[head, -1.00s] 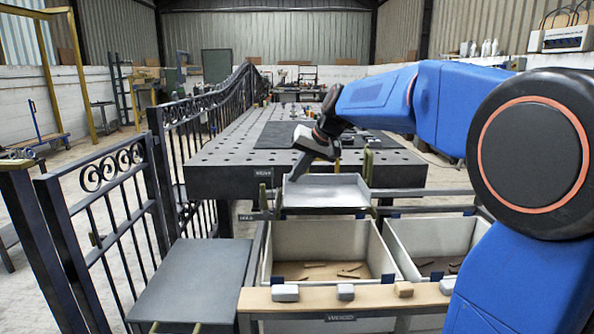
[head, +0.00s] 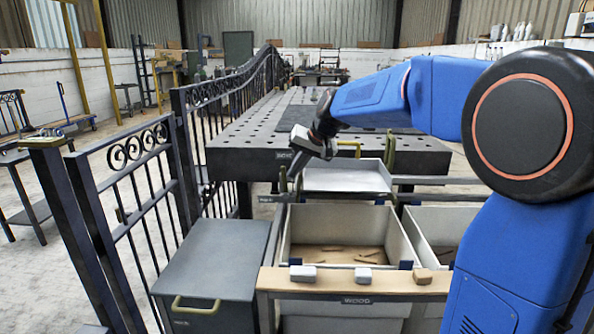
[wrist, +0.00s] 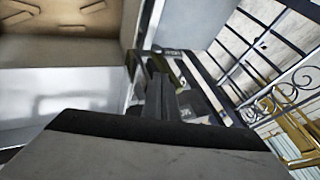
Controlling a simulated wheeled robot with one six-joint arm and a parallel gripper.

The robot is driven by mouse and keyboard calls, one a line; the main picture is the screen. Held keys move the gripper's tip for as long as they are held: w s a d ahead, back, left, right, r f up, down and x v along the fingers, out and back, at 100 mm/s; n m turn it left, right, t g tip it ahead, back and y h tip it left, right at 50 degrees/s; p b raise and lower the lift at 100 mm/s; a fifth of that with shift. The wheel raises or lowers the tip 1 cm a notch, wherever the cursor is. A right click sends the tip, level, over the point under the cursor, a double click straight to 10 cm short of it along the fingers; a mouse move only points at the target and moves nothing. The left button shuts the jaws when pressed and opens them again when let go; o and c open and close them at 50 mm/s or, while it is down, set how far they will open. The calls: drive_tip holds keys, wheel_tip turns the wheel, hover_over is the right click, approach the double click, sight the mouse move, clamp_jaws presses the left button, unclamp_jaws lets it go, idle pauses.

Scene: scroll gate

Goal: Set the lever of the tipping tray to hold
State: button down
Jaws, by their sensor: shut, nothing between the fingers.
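The tipping tray (head: 345,180) is a shallow pale grey tray, looking about level, above the front bins in the head view. An olive upright piece (head: 283,180), apparently the lever, stands at its left end beside a small label plate (head: 266,199) that seems to read HOLD. Another olive upright (head: 390,152) stands at the tray's right. My gripper (head: 293,172) is shut and empty, pointing down at the tray's left edge, close to the left olive piece. In the wrist view the fingers (wrist: 165,92) overlap olive parts (wrist: 160,64); I cannot tell whether they touch.
A bin (head: 345,230) with brown pieces stands below the tray, with a wooden ledge (head: 330,282) bearing small blocks in front. A dark lidded box (head: 215,260) is at the left. An iron gate and railing (head: 140,180) run along the left. A perforated table (head: 250,145) lies behind.

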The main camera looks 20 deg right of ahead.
drive_tip(key=shift+a, duration=0.15)
drive_tip(key=w+a+f+n+g+h, duration=0.2)
drive_tip(key=a+f+h, duration=0.4)
drive_tip(key=a+h, duration=0.5)
drive_tip(key=shift+w+n+g+h, duration=0.4)
drive_tip(key=shift+w+g+h, duration=0.4)
drive_tip(key=shift+g+h, duration=0.15)
